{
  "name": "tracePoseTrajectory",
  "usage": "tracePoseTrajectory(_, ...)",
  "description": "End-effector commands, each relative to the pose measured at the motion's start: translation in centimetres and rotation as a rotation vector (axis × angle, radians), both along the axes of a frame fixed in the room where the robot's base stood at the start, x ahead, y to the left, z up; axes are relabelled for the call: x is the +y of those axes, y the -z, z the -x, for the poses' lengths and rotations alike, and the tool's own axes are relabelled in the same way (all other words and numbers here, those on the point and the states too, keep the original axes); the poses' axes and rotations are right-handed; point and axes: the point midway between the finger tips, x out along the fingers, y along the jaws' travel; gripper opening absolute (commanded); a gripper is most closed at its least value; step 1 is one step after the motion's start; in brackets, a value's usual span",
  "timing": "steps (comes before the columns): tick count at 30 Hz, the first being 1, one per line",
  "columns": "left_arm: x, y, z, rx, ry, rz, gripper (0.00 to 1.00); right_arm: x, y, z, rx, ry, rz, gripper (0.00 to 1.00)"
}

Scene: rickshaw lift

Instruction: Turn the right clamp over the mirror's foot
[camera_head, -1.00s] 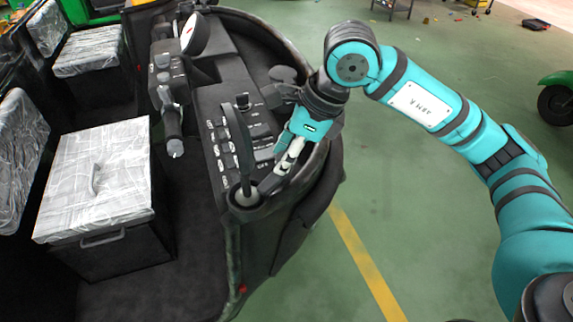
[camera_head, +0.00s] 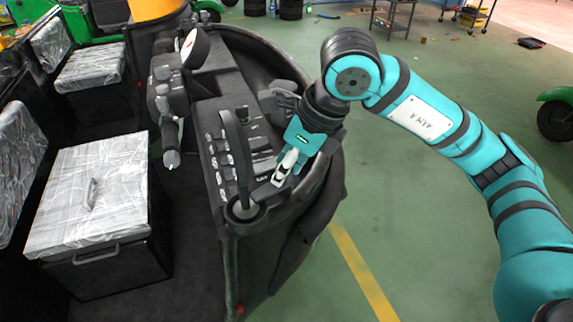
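A tall dark upright piece (camera_head: 236,150), which looks like the mirror seen nearly edge-on, stands at the near end of the black dashboard. Its round foot (camera_head: 243,211) sits on the dashboard's near corner. My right gripper (camera_head: 277,178) reaches down from the right, with its fingers just right of the foot and close to the panel. A small dark bar (camera_head: 264,192) beside the foot, possibly the clamp, lies at the fingertips. I cannot tell whether the fingers are shut on it. My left gripper is not in view.
The dashboard has rows of labelled switches (camera_head: 222,160). A handlebar grip (camera_head: 171,150) and a round white-faced piece (camera_head: 195,48) stand to the left. A plastic-wrapped seat box (camera_head: 95,195) is at the left. Green floor with a yellow line (camera_head: 358,268) is open at right.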

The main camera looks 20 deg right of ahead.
Motion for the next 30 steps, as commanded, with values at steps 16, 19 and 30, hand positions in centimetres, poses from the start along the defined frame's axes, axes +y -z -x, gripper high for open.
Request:
tracePoseTrajectory(16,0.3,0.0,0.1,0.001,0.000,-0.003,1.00,-0.1,-0.5,0.1,-0.002,0.000,-0.001,0.53)
tracePoseTrajectory(19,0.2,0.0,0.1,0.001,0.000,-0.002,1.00,-0.5,-1.6,0.3,-0.005,0.000,-0.001,0.53)
tracePoseTrajectory(30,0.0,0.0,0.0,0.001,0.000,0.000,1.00,-2.6,-8.6,2.3,-0.006,0.002,-0.001,0.53)
